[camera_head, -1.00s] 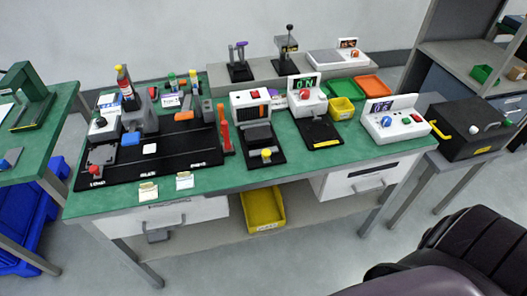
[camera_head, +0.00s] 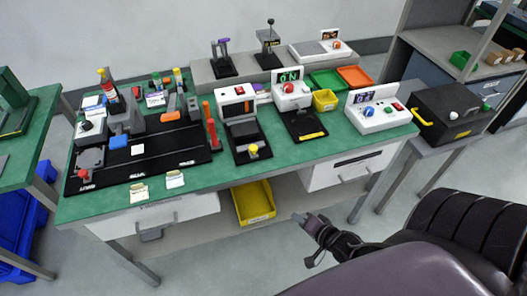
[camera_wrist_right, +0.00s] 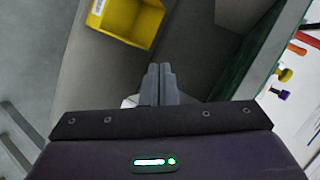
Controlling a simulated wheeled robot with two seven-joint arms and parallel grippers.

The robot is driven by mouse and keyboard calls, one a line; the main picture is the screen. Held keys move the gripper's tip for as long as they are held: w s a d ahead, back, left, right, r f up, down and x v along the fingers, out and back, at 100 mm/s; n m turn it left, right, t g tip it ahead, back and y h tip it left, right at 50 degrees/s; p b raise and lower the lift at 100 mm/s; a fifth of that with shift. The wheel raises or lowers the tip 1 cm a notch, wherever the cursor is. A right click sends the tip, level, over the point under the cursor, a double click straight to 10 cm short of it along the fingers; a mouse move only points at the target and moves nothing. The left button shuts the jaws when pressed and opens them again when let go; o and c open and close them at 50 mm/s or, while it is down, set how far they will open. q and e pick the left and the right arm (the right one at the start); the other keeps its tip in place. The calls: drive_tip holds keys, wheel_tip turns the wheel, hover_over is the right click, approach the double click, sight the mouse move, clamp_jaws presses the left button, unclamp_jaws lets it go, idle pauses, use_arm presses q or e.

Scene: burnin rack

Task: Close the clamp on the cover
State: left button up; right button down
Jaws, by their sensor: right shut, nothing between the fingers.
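I cannot tell for sure which part is the clamp on the cover. A white station (camera_head: 237,103) at the bench's middle has a black base with a dark plate and a yellow knob (camera_head: 253,149) at its front. An upright orange lever (camera_head: 209,124) stands left of it. A stand with a purple handle (camera_head: 222,57) is on the back shelf. My right gripper (camera_head: 300,218) is shut and empty, low in front of the bench, apart from all of these. Its closed fingers show in the right wrist view (camera_wrist_right: 160,70). My left gripper is out of view.
The green bench (camera_head: 85,207) has white drawers (camera_head: 336,172) below its top. A yellow bin (camera_head: 254,203) sits on the lower shelf, close to my right gripper. A black box with a yellow handle (camera_head: 449,115) stands at the right. The floor in front is clear.

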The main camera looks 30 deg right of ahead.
sight(256, 150)
wheel_tip(256, 150, up, 20)
drive_tip(key=w+f+m+t+y, duration=0.1)
drive_tip(key=w+m+t+y, duration=0.1)
drive_tip(key=w+m+t, duration=0.1)
drive_tip(key=x, duration=0.4)
drive_tip(key=p+x, duration=0.1)
drive_tip(key=x, duration=0.4)
drive_tip(key=r+p+x, duration=0.1)
drive_tip(key=x, duration=0.3)
drive_tip(key=shift+w+a+f, duration=0.1)
drive_tip(key=shift+w, duration=0.3)
drive_tip(key=shift+w, duration=0.1)
